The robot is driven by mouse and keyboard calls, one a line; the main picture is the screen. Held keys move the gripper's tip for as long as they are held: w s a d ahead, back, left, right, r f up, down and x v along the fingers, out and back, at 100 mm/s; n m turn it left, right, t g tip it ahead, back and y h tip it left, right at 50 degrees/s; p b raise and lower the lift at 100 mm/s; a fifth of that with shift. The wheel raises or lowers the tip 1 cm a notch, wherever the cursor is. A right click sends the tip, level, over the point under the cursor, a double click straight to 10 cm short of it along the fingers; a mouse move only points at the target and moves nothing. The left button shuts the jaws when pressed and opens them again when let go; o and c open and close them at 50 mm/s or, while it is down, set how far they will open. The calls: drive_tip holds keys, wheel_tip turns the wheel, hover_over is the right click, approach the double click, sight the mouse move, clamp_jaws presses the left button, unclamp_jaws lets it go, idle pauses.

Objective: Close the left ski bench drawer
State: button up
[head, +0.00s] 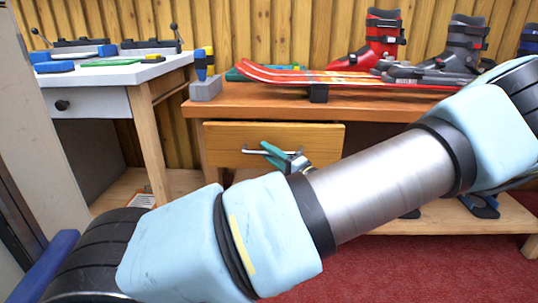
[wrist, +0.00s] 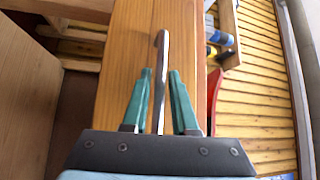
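The left ski bench drawer has a plain orange-brown wooden front (head: 225,138) below the bench top in the head view. Its silver bar handle (head: 252,151) runs sideways across the front. How far the drawer stands out is hard to tell. My gripper (head: 272,154) is at the handle, its teal fingers partly hidden by its own body. In the wrist view the handle (wrist: 162,50) runs between the two fingers of my gripper (wrist: 160,72). The fingers are apart, one on each side of the bar, with gaps showing. The drawer front (wrist: 120,60) lies behind them.
The bench top (head: 215,103) carries red skis (head: 300,77), a red boot (head: 380,40) and a grey boot (head: 462,45). A white-topped table (head: 110,75) with its own drawer stands at the left. Red carpet (head: 430,260) is clear at the lower right.

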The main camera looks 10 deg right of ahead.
clamp_jaws()
idle(1.4)
